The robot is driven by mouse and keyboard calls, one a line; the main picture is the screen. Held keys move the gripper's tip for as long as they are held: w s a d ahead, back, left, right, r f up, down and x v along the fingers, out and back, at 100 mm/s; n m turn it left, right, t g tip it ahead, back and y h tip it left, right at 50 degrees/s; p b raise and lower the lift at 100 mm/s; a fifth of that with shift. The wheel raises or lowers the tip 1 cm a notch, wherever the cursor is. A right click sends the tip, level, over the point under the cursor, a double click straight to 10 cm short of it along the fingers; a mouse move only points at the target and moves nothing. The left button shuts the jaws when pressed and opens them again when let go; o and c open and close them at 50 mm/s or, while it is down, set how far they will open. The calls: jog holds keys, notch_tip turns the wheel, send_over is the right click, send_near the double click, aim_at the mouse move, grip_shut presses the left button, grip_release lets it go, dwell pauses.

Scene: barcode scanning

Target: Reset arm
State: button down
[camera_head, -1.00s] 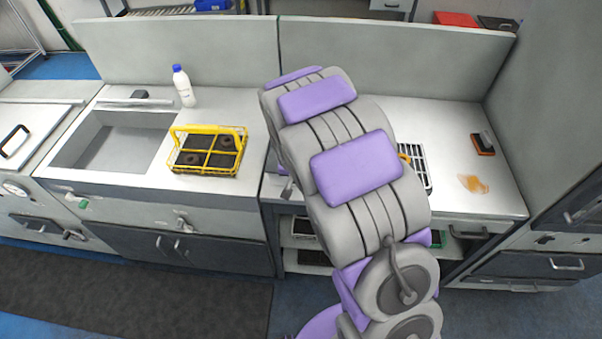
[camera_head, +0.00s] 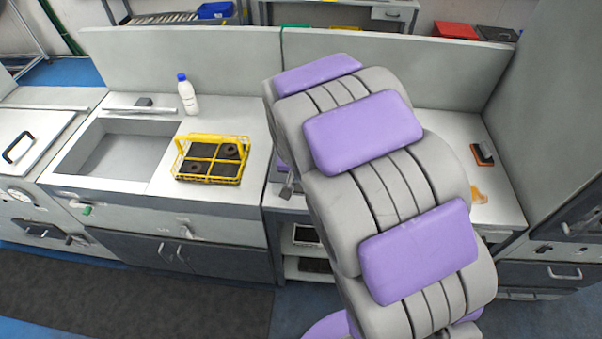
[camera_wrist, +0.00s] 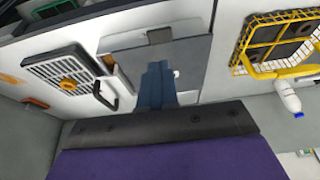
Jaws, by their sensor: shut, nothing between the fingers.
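My gripper (camera_wrist: 157,85) shows in the wrist view as narrow dark blue-grey fingers, shut and empty, over a flat grey plate-like surface. It appears apart from everything on the counter. In the head view my grey arm with purple pads fills the middle and right and hides most of the gripper.
A yellow wire basket (camera_head: 211,158) stands on the counter right of the sink (camera_head: 108,150), with a white blue-capped bottle (camera_head: 187,94) behind it. A black-and-orange block (camera_head: 483,154) and an orange stain (camera_head: 478,196) lie at the right. The wrist view shows a grate (camera_wrist: 70,75).

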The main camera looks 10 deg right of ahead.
jog(key=s+d+r+n+g, duration=0.1)
jog(key=s+r+g, duration=0.1)
jog(key=s, duration=0.9)
jog(key=s+r+n+g+b, duration=0.1)
jog(key=s+r, duration=0.2)
jog(key=s, duration=0.8)
jog(key=s+d+r+n+g+y+b, duration=0.1)
jog(key=s+r+g, duration=0.1)
jog(key=s, duration=0.9)
jog(key=shift+s+d+r+n+g, duration=0.15)
jog(key=shift+d+r+n+g, duration=0.05)
jog(key=shift+d+n+g, duration=0.15)
jog(key=shift+d, duration=0.1)
